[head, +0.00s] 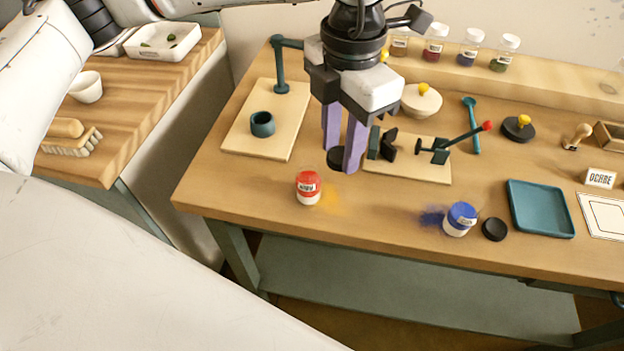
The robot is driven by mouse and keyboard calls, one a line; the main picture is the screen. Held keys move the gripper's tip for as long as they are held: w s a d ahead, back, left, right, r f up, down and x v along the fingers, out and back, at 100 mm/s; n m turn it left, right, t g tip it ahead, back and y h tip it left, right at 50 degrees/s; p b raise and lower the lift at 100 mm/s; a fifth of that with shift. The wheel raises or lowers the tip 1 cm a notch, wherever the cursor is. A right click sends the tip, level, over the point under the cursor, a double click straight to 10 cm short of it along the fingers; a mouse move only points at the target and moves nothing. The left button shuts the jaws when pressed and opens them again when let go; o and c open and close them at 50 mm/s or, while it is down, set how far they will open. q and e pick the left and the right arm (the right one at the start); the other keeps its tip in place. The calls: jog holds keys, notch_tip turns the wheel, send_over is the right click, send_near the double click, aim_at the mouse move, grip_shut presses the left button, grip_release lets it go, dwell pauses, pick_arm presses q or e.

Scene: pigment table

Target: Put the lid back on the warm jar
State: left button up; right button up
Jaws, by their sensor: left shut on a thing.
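The warm jar (308,188) is a small jar with red contents and a white label, standing near the table's front left with its top uncovered. My left gripper (342,157) comes down from above with purple fingers shut on a black lid (334,160). Lid and fingers are behind and to the right of the warm jar, apart from it; part of the lid is hidden by a finger. A blue jar (460,219) stands farther right, with another black lid (495,229) on the table beside it. My right gripper is not in view.
Yellow powder lies beside the warm jar and blue powder beside the blue jar. A clamp with a red-knobbed lever (462,136) stands right of my gripper. A board with a teal cup (262,124) is at left. A teal tray (541,209) is at right.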

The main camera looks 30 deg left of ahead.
aim_at(298, 167)
pick_arm(q)
jog(key=m, duration=0.2)
jog(key=a+m, duration=0.1)
jog(key=m, duration=0.4)
jog(key=shift+s+a+m, duration=0.25)
jog(key=shift+a+m, duration=0.15)
jog(key=m, duration=0.2)
jog(key=a+m, duration=0.1)
jog(key=m, duration=0.4)
jog(key=shift+s+a, duration=0.25)
jog(key=shift+s, duration=0.05)
jog(key=m, duration=0.4)
jog(key=shift+s+a+f, duration=0.1)
jog(key=shift+s+a, duration=0.15)
jog(key=shift+a, duration=0.15)
jog(key=m, duration=0.4)
jog(key=shift+s+a+m, duration=0.2)
jog(key=shift+a+m, duration=0.1)
jog(key=shift+a, duration=0.1)
jog(key=m, duration=0.3)
jog(key=a+m, duration=0.1)
jog(key=m, duration=0.1)
jog(key=shift+s+f, duration=0.1)
jog(key=shift+s, duration=0.2)
jog(key=shift+s+m, duration=0.1)
jog(key=shift+m, duration=0.8)
